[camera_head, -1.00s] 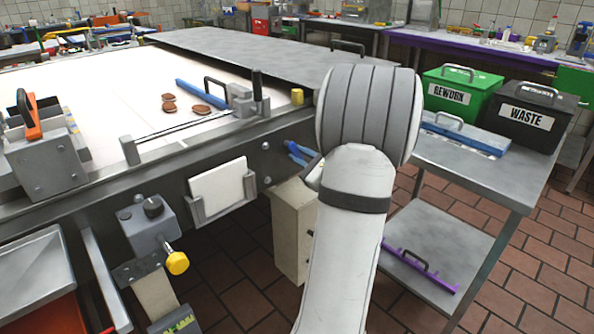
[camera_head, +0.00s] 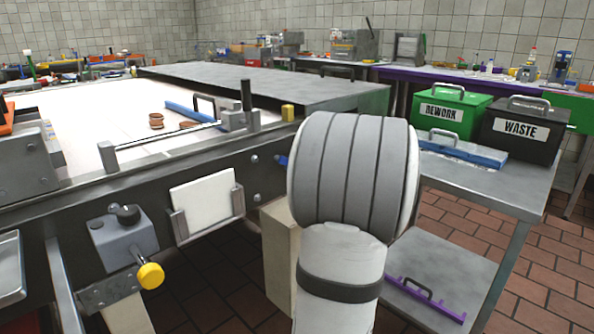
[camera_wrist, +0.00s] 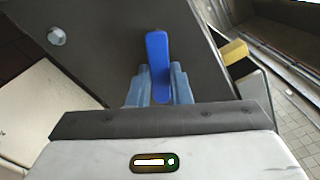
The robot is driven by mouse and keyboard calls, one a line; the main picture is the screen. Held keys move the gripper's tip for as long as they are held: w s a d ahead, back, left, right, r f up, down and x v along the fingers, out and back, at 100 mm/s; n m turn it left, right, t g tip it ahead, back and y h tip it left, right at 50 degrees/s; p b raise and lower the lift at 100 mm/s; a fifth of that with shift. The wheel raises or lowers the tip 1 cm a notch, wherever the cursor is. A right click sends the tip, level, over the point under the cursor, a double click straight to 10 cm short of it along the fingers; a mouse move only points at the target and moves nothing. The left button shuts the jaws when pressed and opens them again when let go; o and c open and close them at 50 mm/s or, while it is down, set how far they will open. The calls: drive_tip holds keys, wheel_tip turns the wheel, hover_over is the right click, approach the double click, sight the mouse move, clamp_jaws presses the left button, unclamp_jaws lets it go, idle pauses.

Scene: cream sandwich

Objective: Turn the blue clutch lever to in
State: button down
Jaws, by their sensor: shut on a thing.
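The blue clutch lever (camera_wrist: 157,50) stands out from the dark side panel of the machine in the wrist view. My gripper (camera_wrist: 160,84) is shut on it, with one blue-grey finger on each side of the lever. The lever's upper end shows beyond the fingertips, and its lower part lies between them. In the head view only a small blue bit (camera_head: 283,161) shows at the panel. My own arm hides the rest of the lever and the gripper there. No in or out marking can be read.
A white card in a holder (camera_head: 205,204) and a grey box with a yellow knob (camera_head: 150,275) are on the panel left of my arm. A yellow block (camera_head: 288,112) sits above. A steel side table (camera_head: 500,185) with green and black bins stands at right.

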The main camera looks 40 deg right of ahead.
idle(0.3)
drive_tip(key=c, duration=1.3)
unclamp_jaws()
drive_tip(key=s+p, duration=0.2)
drive_tip(key=s, duration=0.5)
drive_tip(key=shift+s, duration=0.4)
